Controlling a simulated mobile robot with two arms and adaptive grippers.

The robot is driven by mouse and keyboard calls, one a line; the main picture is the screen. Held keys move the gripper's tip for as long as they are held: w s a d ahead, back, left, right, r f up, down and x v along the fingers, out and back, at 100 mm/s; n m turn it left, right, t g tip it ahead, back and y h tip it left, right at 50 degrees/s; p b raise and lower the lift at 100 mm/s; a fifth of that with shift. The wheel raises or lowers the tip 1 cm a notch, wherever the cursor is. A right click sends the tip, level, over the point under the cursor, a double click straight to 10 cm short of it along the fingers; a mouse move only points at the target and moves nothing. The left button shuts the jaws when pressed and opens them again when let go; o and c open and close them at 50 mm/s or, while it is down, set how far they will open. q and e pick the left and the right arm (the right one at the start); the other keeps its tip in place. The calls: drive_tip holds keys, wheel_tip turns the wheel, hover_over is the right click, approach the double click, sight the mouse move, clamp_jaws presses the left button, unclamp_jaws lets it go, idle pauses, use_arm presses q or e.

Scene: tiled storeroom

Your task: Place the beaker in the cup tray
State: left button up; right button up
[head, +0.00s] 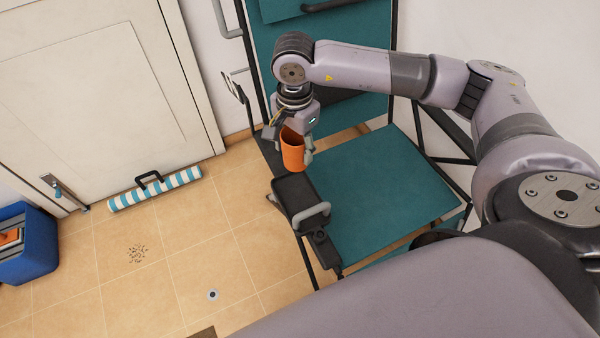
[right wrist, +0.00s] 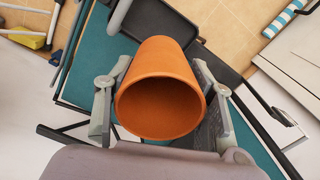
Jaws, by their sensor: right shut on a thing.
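The orange beaker (head: 292,152) is held between the fingers of my right gripper (head: 290,143), with its open mouth toward the gripper. The right wrist view shows the beaker (right wrist: 160,60) from its mouth, empty inside, with a finger of my right gripper (right wrist: 160,88) on each side. My left gripper is not in view.
A pale grey handle or bar (head: 312,214) curves up at the tray's near end. The chair's dark frame surrounds the area. A blue-and-white striped roll (head: 180,184) lies by the door (head: 95,90). A blue crate (head: 30,262) stands at far left. The tiled floor between is mostly clear.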

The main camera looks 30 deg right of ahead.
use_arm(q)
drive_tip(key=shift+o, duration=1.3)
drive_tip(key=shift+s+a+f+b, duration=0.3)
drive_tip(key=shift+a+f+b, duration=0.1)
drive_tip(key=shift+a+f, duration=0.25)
use_arm(e)
drive_tip(key=m, duration=0.1)
drive_tip(key=w+r+m, duration=0.1)
drive_tip(key=m, duration=0.1)
drive_tip(key=shift+w+r, duration=0.25)
drive_tip(key=shift+w, duration=0.05)
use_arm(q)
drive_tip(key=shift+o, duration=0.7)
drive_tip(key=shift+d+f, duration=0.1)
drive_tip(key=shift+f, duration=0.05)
use_arm(e)
drive_tip(key=shift+w+d+r+m, duration=0.1)
drive_tip(key=shift+w+r+m, duration=0.15)
drive_tip(key=shift+m, duration=0.15)
drive_tip(key=shift+d+f, duration=0.1)
hover_over(295, 192)
wheel_tip(295, 192, down, 7)
drive_tip(key=shift+f, duration=0.15)
wheel_tip(295, 192, down, 12)
drive_tip(key=shift+w+f+p, duration=0.15)
drive_tip(key=shift+p, duration=0.3)
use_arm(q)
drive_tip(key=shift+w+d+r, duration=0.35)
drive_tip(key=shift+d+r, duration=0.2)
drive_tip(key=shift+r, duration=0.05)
